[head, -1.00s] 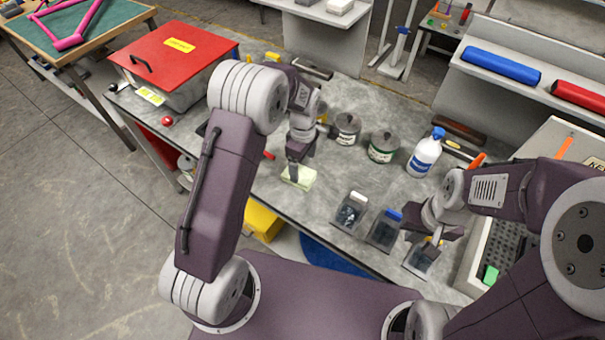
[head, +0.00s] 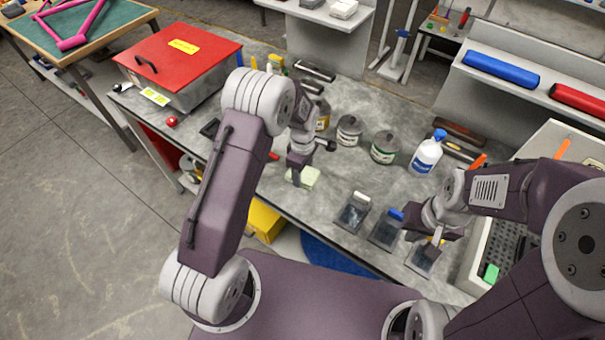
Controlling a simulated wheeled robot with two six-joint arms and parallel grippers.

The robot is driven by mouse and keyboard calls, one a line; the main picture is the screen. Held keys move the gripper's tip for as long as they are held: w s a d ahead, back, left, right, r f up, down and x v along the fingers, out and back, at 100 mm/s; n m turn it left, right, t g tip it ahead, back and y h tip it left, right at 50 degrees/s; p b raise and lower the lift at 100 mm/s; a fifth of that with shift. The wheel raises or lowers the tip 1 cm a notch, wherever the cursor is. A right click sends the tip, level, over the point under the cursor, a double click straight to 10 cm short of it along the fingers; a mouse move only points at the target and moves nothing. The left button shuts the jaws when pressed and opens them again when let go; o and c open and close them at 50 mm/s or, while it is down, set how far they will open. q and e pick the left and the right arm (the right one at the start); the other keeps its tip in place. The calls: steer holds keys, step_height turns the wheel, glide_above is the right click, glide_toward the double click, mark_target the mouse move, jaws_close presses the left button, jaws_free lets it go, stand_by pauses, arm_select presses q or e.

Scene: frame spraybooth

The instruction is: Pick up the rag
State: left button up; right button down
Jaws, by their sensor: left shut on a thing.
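The rag (head: 311,176) is a small pale green-yellow cloth near the front edge of the grey workbench (head: 330,205). My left gripper (head: 297,181) points down at the rag's left side and is shut on it. The fingers hide part of the cloth. I cannot tell whether the rag is clear of the bench top. My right gripper (head: 433,241) hangs over the small dark trays at the right, away from the rag. Its fingers are too small and overlapped to tell open from shut.
Small dark trays (head: 353,212) stand right of the rag. Behind are two lidded tins (head: 384,148) and a white bottle with a blue top (head: 427,153). A red-lidded box (head: 178,57) stands at the left end. Bare bench lies between the rag and the tins.

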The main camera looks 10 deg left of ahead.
mark_target(306, 175)
arm_select(q)
steer(key=shift+r, duration=0.3)
steer(key=r, duration=0.2)
steer(key=d+r+b, duration=0.1)
steer(key=r, duration=0.1)
steer(key=shift+s, duration=0.15)
steer(key=s+d+r+b, duration=0.1)
steer(key=s+d+r, duration=0.1)
steer(key=d+r, duration=0.4)
steer(key=d, duration=0.4)
steer(key=shift+d+r, duration=0.15)
steer(key=shift+d, duration=0.05)
steer(key=shift+s, duration=0.1)
